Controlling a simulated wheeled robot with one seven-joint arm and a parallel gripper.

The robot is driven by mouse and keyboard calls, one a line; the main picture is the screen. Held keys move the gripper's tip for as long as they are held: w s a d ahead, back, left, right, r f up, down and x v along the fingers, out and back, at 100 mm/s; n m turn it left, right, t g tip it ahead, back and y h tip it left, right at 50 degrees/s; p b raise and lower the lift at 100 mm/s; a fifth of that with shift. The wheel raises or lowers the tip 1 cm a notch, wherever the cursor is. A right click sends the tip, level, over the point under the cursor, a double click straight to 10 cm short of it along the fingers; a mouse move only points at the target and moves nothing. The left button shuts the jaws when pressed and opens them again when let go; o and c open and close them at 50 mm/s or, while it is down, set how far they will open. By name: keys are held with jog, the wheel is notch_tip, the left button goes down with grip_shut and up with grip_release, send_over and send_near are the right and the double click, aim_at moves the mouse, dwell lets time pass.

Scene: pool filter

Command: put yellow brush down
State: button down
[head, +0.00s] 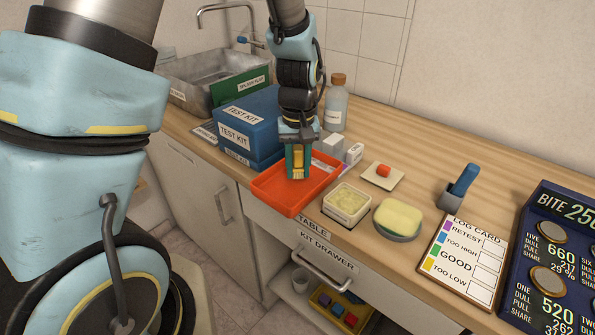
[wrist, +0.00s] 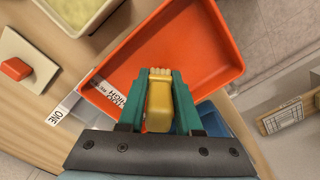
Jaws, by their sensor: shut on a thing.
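My gripper (head: 299,161) points down over the orange-red tray (head: 268,191) on the counter. Its green fingers are shut on the yellow brush (head: 299,163), which sits between them. In the wrist view, the brush (wrist: 159,97) shows pale bristles at its far end, between the two fingers (wrist: 158,103). The tray (wrist: 209,32) lies beyond and beneath it in that view. I cannot tell whether the bristles touch the tray floor. Part of the tray is hidden behind my gripper.
Blue test kit boxes (head: 248,126) stand left of the tray. A tub of pale contents (head: 347,204), a yellow sponge on a dish (head: 398,218) and a red piece on a white tile (head: 383,171) lie to the right. A bottle (head: 336,104) stands behind.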

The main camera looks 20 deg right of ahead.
jog(key=shift+f, duration=0.95)
jog(key=shift+f, duration=0.15)
jog(key=c, duration=0.6)
grip_release()
jog(key=shift+d, duration=0.1)
notch_tip(320, 180, up, 12)
jog(key=shift+s+r+b, duration=0.1)
jog(key=shift+r+b, duration=0.1)
jog(key=shift+b, duration=0.5)
jog(key=a+f+n+t, duration=0.1)
jog(key=a+f+n, duration=0.1)
jog(key=a, duration=2.5)
jog(key=shift+w+f, duration=0.4)
jog(key=shift+w, duration=0.05)
